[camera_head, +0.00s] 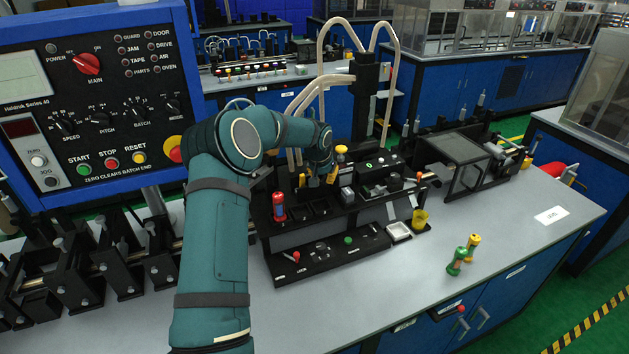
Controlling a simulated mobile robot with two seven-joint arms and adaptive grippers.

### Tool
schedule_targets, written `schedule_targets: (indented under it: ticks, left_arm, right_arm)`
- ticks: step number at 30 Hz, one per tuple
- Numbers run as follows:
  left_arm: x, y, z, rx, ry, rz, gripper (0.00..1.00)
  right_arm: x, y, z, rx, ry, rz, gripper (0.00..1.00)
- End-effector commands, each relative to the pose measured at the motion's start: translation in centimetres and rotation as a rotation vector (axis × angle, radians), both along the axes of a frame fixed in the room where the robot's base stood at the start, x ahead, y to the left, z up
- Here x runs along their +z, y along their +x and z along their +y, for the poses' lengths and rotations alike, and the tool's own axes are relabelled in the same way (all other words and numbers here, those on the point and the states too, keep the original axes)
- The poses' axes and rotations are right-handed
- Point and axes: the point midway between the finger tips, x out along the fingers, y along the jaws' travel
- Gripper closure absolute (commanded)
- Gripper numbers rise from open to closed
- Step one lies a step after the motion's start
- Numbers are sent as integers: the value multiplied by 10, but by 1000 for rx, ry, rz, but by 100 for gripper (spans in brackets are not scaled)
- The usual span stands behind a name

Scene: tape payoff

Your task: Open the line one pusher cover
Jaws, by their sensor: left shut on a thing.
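My left gripper (320,181) is low over the back of the black station (335,222) on the grey bench, left of its middle. It is shut on a small part there, largely hidden by the gripper and wrist. I cannot make out for certain which part is the line one pusher cover. A yellow-topped knob (341,149) stands just behind and right of the gripper. A clear-sided box with a black frame (467,167) stands farther right on the bench. My right gripper is not in view.
A red cylinder (279,206) stands at the station's left. A blue control panel (95,100) fills the upper left.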

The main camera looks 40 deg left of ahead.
Motion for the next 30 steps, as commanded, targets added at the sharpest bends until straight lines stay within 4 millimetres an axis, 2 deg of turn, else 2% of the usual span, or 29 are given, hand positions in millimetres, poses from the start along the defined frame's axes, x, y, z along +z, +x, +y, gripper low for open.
schedule_targets:
  ticks: [4, 12, 13, 15, 16, 26, 30]
  left_arm:
    - [-2, 7, -4, 1, 1, 4, 100]
    - [-2, 7, -4, 2, 0, 6, 100]
    - [-2, 7, -4, 2, 0, 6, 79]
    - [-2, 7, -4, 2, 0, 6, 55]
    - [-2, 7, -4, 1, 0, 5, 48]
    - [1, 7, -4, 0, 0, 3, 48]
    - [13, 3, -6, 0, 2, 2, 48]
  right_arm:
    - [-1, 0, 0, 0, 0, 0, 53]
    - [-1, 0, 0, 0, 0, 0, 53]
    - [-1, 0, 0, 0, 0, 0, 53]
    - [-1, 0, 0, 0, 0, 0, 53]
    - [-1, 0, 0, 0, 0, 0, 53]
    - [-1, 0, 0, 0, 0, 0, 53]
    - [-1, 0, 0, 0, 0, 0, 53]
